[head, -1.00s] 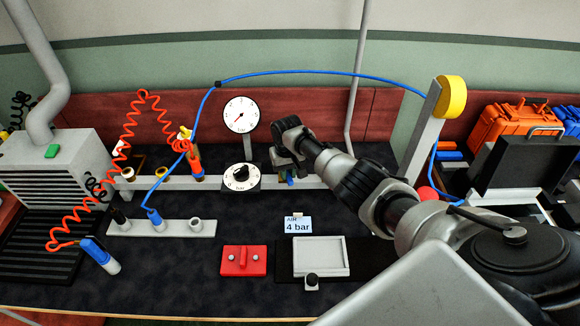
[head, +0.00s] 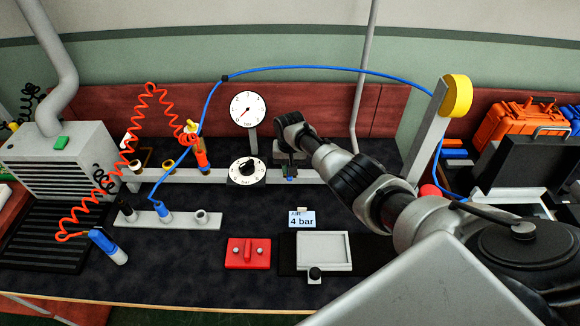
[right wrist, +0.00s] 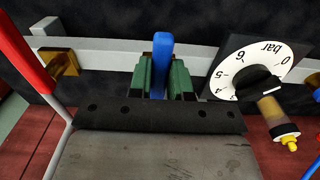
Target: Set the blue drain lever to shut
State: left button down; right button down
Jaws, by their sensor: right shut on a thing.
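The blue drain lever (right wrist: 162,50) stands upright in the right wrist view, between the green-padded fingers of my right gripper (right wrist: 164,78). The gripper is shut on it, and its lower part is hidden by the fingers. In the head view my right gripper (head: 289,166) reaches down at the grey rail, right of the black pressure knob (head: 247,170). Only a small blue bit of the lever (head: 290,179) shows there, below the fingers. My left gripper is not in view.
A round gauge (head: 248,109) stands behind the rail. An orange coiled hose (head: 128,160) and a blue hose (head: 330,69) cross the bench. A red block (head: 248,253), a "4 bar" card (head: 301,220) and a light tray (head: 324,237) lie in front.

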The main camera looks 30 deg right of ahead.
jog(key=c, duration=1)
grip_release()
jog(key=shift+c, duration=0.2)
notch_tip(320, 180, up, 11)
jog(key=shift+p, duration=0.35)
jog(key=shift+f, duration=0.15)
